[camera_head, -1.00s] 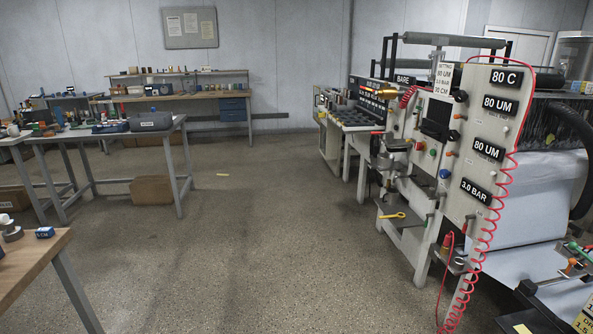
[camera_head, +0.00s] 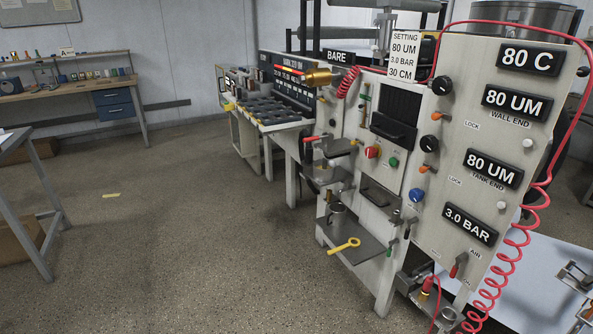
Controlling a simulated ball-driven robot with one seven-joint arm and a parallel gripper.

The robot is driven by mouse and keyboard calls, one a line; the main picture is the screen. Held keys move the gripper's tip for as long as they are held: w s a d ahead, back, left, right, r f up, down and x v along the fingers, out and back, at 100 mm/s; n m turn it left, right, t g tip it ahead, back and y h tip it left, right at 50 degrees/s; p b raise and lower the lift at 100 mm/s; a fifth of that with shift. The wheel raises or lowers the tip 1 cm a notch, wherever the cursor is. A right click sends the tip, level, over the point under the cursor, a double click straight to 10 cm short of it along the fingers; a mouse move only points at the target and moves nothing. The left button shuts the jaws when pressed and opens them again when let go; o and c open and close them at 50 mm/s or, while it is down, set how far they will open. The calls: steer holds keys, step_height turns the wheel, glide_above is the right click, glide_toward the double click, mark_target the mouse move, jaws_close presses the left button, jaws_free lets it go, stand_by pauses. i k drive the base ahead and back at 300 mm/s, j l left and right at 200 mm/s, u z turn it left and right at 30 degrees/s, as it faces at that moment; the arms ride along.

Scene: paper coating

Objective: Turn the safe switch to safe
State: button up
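The coating machine's control panel (camera_head: 478,140) stands on the right in the head view. It carries a red knob (camera_head: 371,152), a green button (camera_head: 394,162), a blue knob (camera_head: 416,195), black knobs (camera_head: 441,85) with orange levers below them, and a red-handled lever (camera_head: 459,264) at the AIR label. No "safe" label is readable, so I cannot tell which control is the safe switch or how it is set. My gripper is not in view.
Lower shelves (camera_head: 355,243) with a yellow key-shaped tool (camera_head: 344,246) stick out from the machine. A red coiled hose (camera_head: 508,262) hangs at its right. A table (camera_head: 20,145) stands at left, a workbench (camera_head: 75,86) behind. The floor (camera_head: 180,235) between is mostly clear.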

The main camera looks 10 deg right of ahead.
mark_target(374, 151)
steer(key=i+z, duration=0.25)
steer(key=i, duration=0.2)
steer(key=i+j+z, duration=0.25)
steer(key=i, duration=0.15)
